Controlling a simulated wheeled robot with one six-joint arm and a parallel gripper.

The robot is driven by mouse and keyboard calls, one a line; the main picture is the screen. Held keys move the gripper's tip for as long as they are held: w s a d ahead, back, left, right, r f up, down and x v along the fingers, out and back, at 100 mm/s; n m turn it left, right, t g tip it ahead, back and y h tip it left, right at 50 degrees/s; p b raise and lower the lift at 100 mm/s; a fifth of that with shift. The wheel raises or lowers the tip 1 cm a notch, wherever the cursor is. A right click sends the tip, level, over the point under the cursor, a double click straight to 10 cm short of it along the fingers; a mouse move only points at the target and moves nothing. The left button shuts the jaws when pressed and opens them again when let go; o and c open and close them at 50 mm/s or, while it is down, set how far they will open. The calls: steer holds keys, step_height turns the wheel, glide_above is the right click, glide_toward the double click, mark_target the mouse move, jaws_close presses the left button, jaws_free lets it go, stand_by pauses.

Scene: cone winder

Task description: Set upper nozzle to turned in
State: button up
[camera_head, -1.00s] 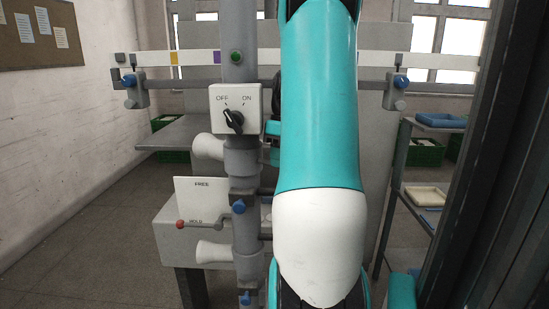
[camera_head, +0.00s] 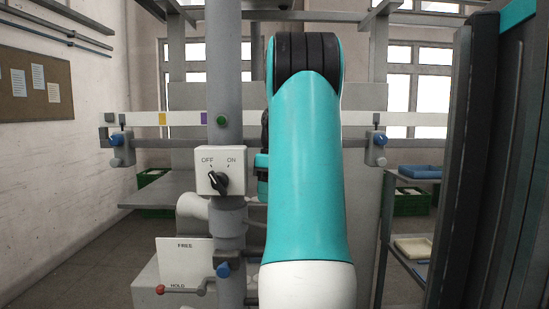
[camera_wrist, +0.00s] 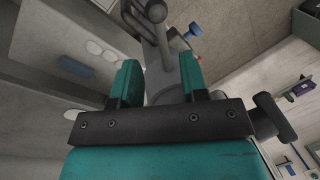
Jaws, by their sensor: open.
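The upper nozzle (camera_head: 193,206) is a white flared cone on the left side of the grey upright post (camera_head: 225,60), just below the OFF/ON switch box (camera_head: 221,170). Its wide end points left, away from the post. A blue knob (camera_head: 223,270) sits on the post below it. My gripper (camera_wrist: 158,75) is open in the wrist view, with two teal fingers apart and nothing clearly held. Beyond the fingers are grey post parts and a blue knob (camera_wrist: 193,30). In the head view my arm hides most of the gripper. I cannot make out the upper nozzle in the wrist view.
A FREE/HOLD plate (camera_head: 185,255) with a red-balled lever (camera_head: 161,289) near HOLD stands left of the post. The switch pointer leans toward OFF. A horizontal rail with blue-knobbed clamps (camera_head: 117,140) crosses behind. A shelf rack (camera_head: 390,225) stands at right.

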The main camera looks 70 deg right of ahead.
step_height(320, 180, up, 10)
steer(key=d+p, duration=0.2)
steer(key=p, duration=0.5)
steer(key=shift+s+r, duration=0.2)
steer(key=shift+r, duration=0.05)
